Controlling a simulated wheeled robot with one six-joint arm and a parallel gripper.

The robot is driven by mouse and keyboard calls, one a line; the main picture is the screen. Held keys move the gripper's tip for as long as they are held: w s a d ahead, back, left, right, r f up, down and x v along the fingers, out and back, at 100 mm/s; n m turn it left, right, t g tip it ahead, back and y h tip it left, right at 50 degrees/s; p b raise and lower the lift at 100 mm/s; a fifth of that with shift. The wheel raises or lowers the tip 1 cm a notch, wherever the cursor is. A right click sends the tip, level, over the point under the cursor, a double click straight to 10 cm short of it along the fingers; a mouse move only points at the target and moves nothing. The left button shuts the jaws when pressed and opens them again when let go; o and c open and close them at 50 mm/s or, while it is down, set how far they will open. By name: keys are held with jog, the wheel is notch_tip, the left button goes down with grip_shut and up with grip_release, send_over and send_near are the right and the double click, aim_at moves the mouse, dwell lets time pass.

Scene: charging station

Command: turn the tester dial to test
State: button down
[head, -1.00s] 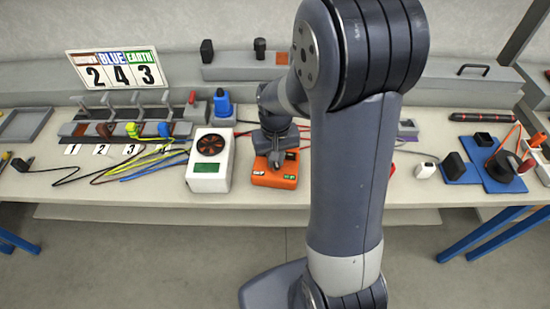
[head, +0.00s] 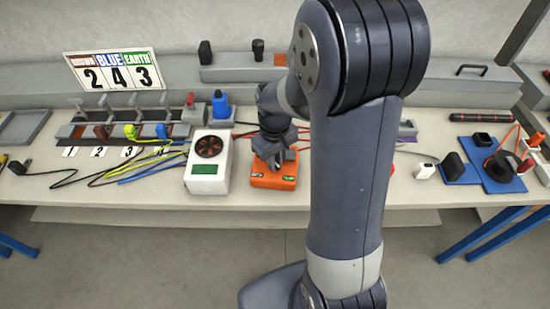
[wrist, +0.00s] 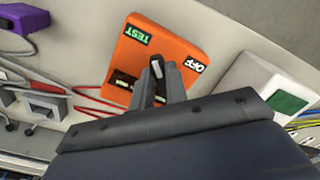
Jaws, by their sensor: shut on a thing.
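The orange tester (head: 262,181) sits on the bench, below my gripper in the head view. In the wrist view the tester (wrist: 178,40) shows a green TEST label at its upper left and a white OFF label at its right. The dial (wrist: 156,68) shows as a pale bar between my fingertips, tilted slightly to the upper left. My gripper (wrist: 160,72) is shut on the dial, and in the head view my gripper (head: 275,163) hides it. I cannot tell exactly which label the dial points at.
A white meter (head: 207,178) with a fan and green screen stands close left of the tester. Coloured wires (head: 150,165) lie further left, and red leads (wrist: 85,95) run beside the tester. A blue stand (head: 500,180) is at the right. The bench front edge is near.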

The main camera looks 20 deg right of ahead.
jog(key=c, duration=1.4)
grip_release()
notch_tip(320, 180, up, 11)
jog(key=shift+f, duration=0.15)
notch_tip(320, 180, down, 11)
jog(key=shift+r, duration=0.1)
jog(key=shift+m, duration=0.3)
